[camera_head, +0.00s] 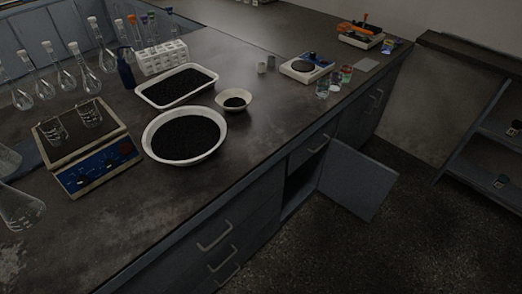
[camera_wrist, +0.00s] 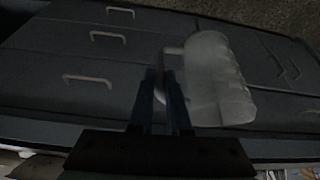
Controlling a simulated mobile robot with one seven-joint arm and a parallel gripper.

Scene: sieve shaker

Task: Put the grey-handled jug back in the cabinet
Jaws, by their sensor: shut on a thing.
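My gripper (camera_wrist: 167,85) is shut on the handle of a translucent jug (camera_wrist: 215,80) in the wrist view. The jug's pale body lies to the right of the fingers and looks lying across the picture. The handle is mostly hidden by the fingers, and its colour is hard to tell in the dim light. In the head view the cabinet under the bench stands open: its door (camera_head: 357,180) is swung out to the right of a dark opening (camera_head: 300,187). Neither my gripper nor the jug shows in the head view.
Drawers with bar handles (camera_head: 214,237) are left of the opening. The bench top (camera_head: 275,110) holds a white bowl (camera_head: 184,135) and tray (camera_head: 177,86) of black grains, a balance (camera_head: 306,67), glass flasks and a hotplate-like device (camera_head: 85,150). The floor (camera_head: 330,255) before the cabinet is clear.

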